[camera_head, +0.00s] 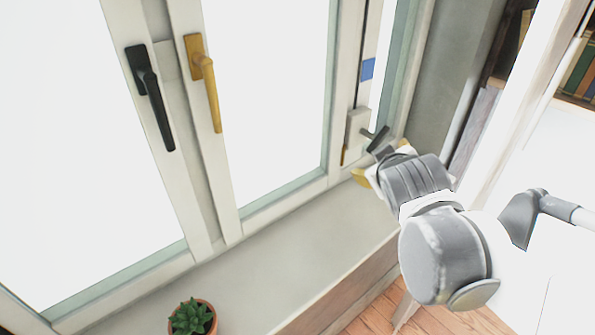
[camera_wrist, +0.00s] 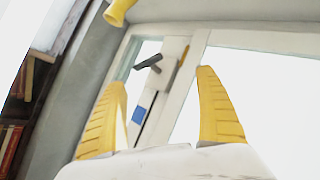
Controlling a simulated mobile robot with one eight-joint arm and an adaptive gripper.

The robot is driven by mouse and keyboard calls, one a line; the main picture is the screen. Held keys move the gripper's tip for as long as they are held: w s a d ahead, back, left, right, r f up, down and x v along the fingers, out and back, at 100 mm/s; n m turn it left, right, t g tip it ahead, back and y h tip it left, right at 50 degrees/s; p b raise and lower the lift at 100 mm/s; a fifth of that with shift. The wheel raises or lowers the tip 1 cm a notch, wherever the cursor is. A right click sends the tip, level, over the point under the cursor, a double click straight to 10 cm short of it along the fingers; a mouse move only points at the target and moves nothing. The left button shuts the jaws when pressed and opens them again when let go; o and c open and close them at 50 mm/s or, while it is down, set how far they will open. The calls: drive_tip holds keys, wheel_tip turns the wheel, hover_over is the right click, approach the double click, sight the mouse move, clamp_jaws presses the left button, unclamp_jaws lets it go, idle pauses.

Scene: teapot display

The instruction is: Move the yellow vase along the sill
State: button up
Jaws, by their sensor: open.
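A yellow object, likely the yellow vase (camera_wrist: 120,10), shows at the top edge of the wrist view, cut off by the frame. It lies beyond my fingertips and to the left of the gap between them, apart from both. My gripper (camera_wrist: 161,78) is open, with its two yellow fingers spread and nothing between them. In the head view my gripper (camera_head: 382,160) is over the far right end of the window sill (camera_head: 290,235). I cannot make out the vase there; my gripper and arm may hide it.
A potted succulent (camera_head: 192,318) stands on the near part of the sill. A black handle (camera_head: 153,98) and a yellow handle (camera_head: 206,82) are on the window frames. A dark lever (camera_head: 379,139) is close to my gripper. The middle sill is clear.

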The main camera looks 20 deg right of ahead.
drive_tip(key=s+a+f+m+g+y, duration=0.1)
drive_tip(key=s+a+f+g+y, duration=0.1)
drive_tip(key=s+a, duration=0.3)
drive_tip(key=s+a+f+m+g+y, duration=0.1)
drive_tip(key=s+a+f+g+y, duration=0.1)
drive_tip(key=s+a+f, duration=0.3)
drive_tip(key=a+y, duration=0.1)
drive_tip(key=a, duration=0.2)
drive_tip(key=shift+s+a+f+m, duration=0.15)
drive_tip(key=shift+a+m, duration=0.15)
drive_tip(key=shift+a, duration=0.1)
